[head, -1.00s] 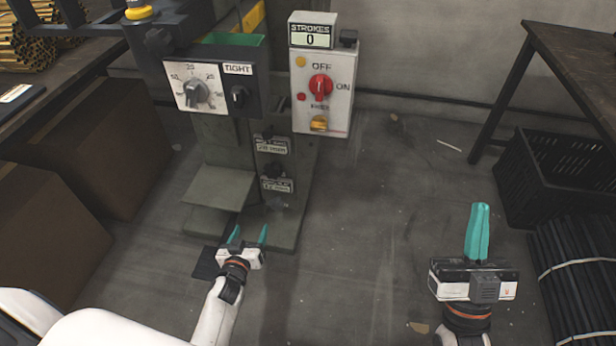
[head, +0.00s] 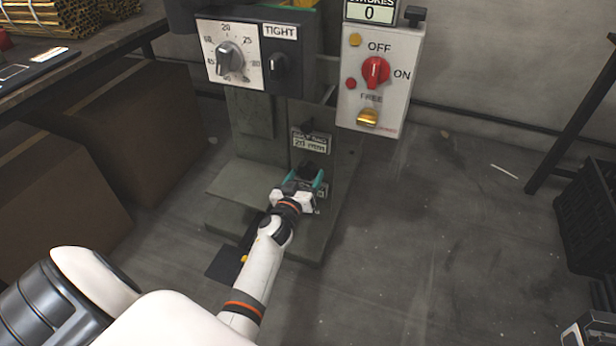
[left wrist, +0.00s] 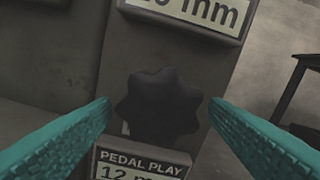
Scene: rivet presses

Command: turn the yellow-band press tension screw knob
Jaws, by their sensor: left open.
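The press (head: 262,150) stands at centre left in the head view; no yellow band shows on it now. A dark lobed knob (left wrist: 158,108) sits between an upper label ending "mm" (left wrist: 195,12) and a "PEDAL PLAY 12 mm" label (left wrist: 142,166) in the left wrist view. My left gripper (head: 304,184) is open, with one teal finger on each side of this knob; gaps show on both sides. Which is the tension screw knob cannot be told. My right gripper (head: 588,334) shows only partly at the lower right corner; its fingers are hidden.
Above are a dial panel (head: 207,40) with a "TIGHT" knob (head: 279,68) and a switch box (head: 393,100) with a red OFF/ON knob (head: 375,72). Cardboard boxes (head: 150,120) stand left. A black crate (head: 590,215) stands right. Floor right of the press is clear.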

